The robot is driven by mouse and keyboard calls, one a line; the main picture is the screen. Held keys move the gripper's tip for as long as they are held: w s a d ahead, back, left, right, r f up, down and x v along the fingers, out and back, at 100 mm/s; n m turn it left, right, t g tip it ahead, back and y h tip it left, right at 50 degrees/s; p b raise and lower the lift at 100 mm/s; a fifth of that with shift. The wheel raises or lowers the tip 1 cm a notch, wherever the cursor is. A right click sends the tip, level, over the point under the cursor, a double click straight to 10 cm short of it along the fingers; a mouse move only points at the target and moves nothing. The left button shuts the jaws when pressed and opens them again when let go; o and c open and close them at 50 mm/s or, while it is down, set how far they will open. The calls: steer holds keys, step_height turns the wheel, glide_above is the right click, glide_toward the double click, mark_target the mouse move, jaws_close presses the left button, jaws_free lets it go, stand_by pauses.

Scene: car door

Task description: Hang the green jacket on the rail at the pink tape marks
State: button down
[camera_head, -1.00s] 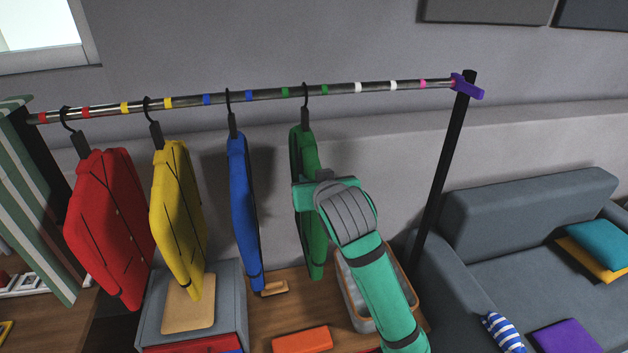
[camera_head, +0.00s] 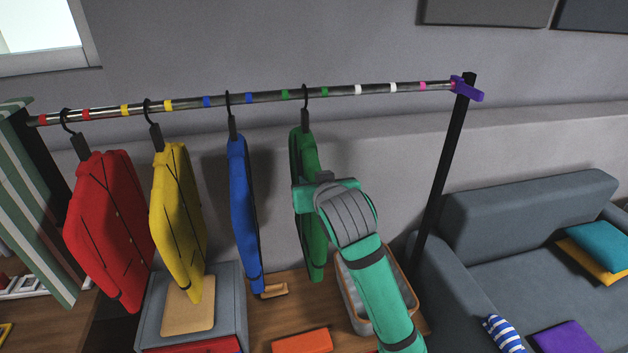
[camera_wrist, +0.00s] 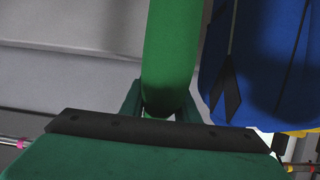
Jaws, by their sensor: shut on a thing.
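The green jacket (camera_head: 308,156) hangs upright, edge-on, below the rail (camera_head: 262,94) in the head view. Its black hook (camera_head: 305,92) is on the rail between the two green tape marks. My gripper (camera_head: 306,184) is at the jacket's front, seen from behind, its fingertips hidden there. In the wrist view my gripper (camera_wrist: 160,108) is shut on the green jacket (camera_wrist: 172,45), one finger on each side.
Left of the green jacket hang a blue jacket (camera_head: 243,200), a yellow jacket (camera_head: 180,222) and a red jacket (camera_head: 108,225). The rail right of the green jacket is clear up to the black post (camera_head: 440,180). A grey sofa (camera_head: 530,210) stands at the right.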

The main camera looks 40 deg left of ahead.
steer(key=c, duration=1.3)
jaws_free()
steer(key=shift+f, duration=0.1)
steer(key=shift+d, duration=0.1)
steer(key=v, duration=1)
steer(key=shift+s+d+r, duration=0.2)
steer(key=shift+s+r, duration=0.05)
steer(key=shift+r, duration=0.05)
